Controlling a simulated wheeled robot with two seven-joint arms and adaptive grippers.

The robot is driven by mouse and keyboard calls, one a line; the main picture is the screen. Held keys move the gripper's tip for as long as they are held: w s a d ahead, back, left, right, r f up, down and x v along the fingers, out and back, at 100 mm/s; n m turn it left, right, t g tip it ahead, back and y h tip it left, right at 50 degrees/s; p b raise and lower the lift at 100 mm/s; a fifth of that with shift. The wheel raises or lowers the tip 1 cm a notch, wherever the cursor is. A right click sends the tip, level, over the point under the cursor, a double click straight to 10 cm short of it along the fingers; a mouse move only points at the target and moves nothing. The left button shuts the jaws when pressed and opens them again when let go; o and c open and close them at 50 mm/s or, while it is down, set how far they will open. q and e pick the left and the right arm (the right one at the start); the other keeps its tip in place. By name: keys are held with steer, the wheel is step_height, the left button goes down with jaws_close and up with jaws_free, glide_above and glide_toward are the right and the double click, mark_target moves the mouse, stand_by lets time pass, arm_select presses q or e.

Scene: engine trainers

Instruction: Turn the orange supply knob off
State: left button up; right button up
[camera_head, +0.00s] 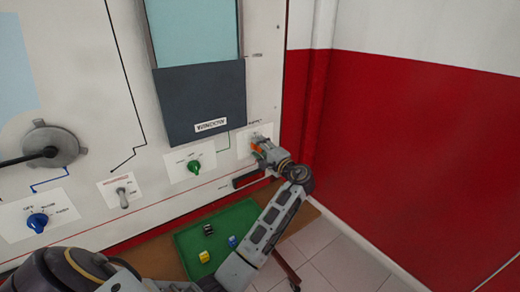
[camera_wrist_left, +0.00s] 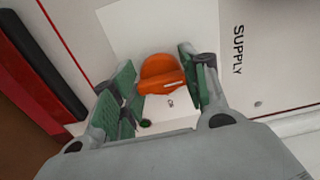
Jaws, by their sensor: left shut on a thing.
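The orange supply knob (camera_wrist_left: 161,72) sits on a white label plate on the panel, with "SUPPLY" printed beside it in the left wrist view. A pale line on its grip runs nearly level across that picture. My left gripper (camera_wrist_left: 160,86) has its green-padded fingers on either side of the knob and is shut on it. In the head view the left gripper (camera_head: 262,150) is at the panel's lower right, and only a bit of orange shows between its fingers. My right gripper is not in view.
A green knob (camera_head: 194,166), a toggle switch (camera_head: 123,198) and a blue knob (camera_head: 37,221) are to the left on the panel. A green tray (camera_head: 187,243) with small blocks lies below. A red wall (camera_head: 420,140) stands to the right.

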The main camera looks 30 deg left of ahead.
arm_select(q)
steer(key=o, duration=1)
steer(key=v, duration=0.7)
steer(key=shift+s+d, duration=0.1)
steer(key=shift+d, duration=0.1)
steer(key=shift+d+f, duration=0.1)
